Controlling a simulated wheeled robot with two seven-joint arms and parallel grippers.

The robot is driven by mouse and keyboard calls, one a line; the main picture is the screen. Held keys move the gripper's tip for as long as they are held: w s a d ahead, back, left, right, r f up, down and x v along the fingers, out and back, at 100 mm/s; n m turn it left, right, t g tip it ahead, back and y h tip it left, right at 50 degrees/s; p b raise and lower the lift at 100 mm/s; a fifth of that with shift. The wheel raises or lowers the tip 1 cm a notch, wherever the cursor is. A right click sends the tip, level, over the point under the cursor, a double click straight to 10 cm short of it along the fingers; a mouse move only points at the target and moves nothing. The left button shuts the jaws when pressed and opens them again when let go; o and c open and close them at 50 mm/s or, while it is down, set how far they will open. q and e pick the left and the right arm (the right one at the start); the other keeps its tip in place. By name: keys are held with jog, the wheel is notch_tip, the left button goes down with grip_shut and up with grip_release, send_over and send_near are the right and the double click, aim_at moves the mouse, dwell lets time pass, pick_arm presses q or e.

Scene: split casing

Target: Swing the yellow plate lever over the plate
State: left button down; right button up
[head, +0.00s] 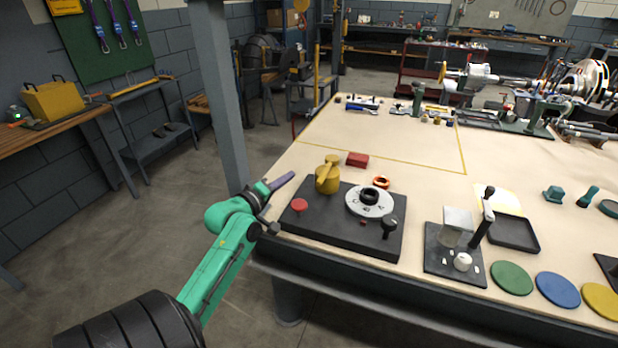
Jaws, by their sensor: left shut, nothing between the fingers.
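The yellow plate lever (328,172) is a short thick yellow post with a bar across its top. It stands at the back left of a dark base plate (335,232) on the table. A pale round plate (357,207) with a black ring (369,197) at its middle lies to the right of the lever. The bar does not appear to lie over this plate. My left gripper (291,176), with purplish fingers, is shut and empty, left of the yellow lever and apart from it. My right gripper is not in view.
A red knob (299,205) and a black knob (390,226) stand on the base plate. Behind it lie a red block (358,159) and an orange ring (381,182). A second dark fixture (448,262) stands to the right. The table behind, inside the yellow outline, is mostly clear.

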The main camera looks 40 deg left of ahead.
aim_at(327, 169)
pick_arm(q)
jog(key=w, duration=0.2)
jog(key=w+d+f+p, duration=0.1)
jog(key=w, duration=0.1)
jog(key=w+d+f, duration=0.1)
jog(key=w, duration=0.1)
jog(key=shift+w+p, duration=0.1)
jog(key=shift+p, duration=0.25)
jog(key=shift+d+f, duration=0.2)
jog(key=shift+d, duration=0.25)
jog(key=shift+w+a, duration=0.1)
